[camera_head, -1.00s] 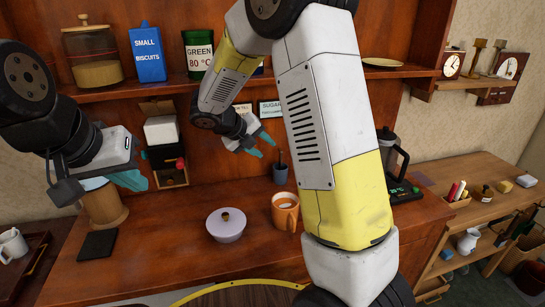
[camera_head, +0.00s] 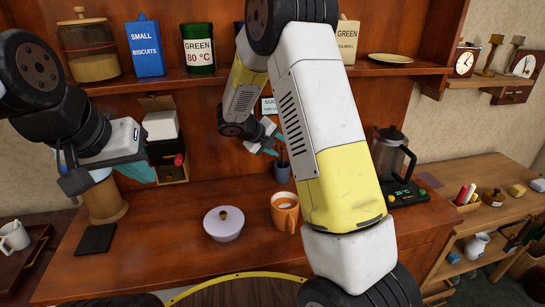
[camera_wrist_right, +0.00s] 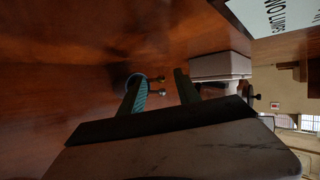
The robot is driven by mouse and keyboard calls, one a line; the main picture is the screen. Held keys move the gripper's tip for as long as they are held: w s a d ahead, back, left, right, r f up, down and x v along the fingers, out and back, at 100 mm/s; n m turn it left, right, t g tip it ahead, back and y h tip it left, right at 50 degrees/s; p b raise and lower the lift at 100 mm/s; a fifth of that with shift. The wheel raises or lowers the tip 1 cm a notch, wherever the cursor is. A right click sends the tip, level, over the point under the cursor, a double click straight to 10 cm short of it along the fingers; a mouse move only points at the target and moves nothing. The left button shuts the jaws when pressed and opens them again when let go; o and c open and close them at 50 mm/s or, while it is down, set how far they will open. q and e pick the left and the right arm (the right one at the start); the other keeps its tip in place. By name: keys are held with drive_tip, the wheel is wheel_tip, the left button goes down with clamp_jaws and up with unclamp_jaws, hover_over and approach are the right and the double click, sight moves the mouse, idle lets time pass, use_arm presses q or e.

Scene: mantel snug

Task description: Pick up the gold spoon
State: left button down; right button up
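I cannot make out a gold spoon for certain. A small dark cup (camera_head: 282,173) stands at the back of the wooden counter, with a thin dark handle sticking up. In the right wrist view, a blue-rimmed round cup (camera_wrist_right: 130,82) shows partly behind one finger, with small rounded utensil ends (camera_wrist_right: 159,79) beside it. My right gripper (camera_head: 270,142) is open and empty, just above and left of the cup in the head view; its fingers also show apart in the wrist view (camera_wrist_right: 160,90). My left gripper (camera_head: 110,180) is open and empty above a wooden canister (camera_head: 105,203).
A lidded white bowl (camera_head: 224,226) and an orange mug (camera_head: 285,214) stand mid-counter. A coffee press (camera_head: 391,155) stands on the right. The front counter is mostly clear.

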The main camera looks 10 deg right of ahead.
clamp_jaws()
idle(0.4)
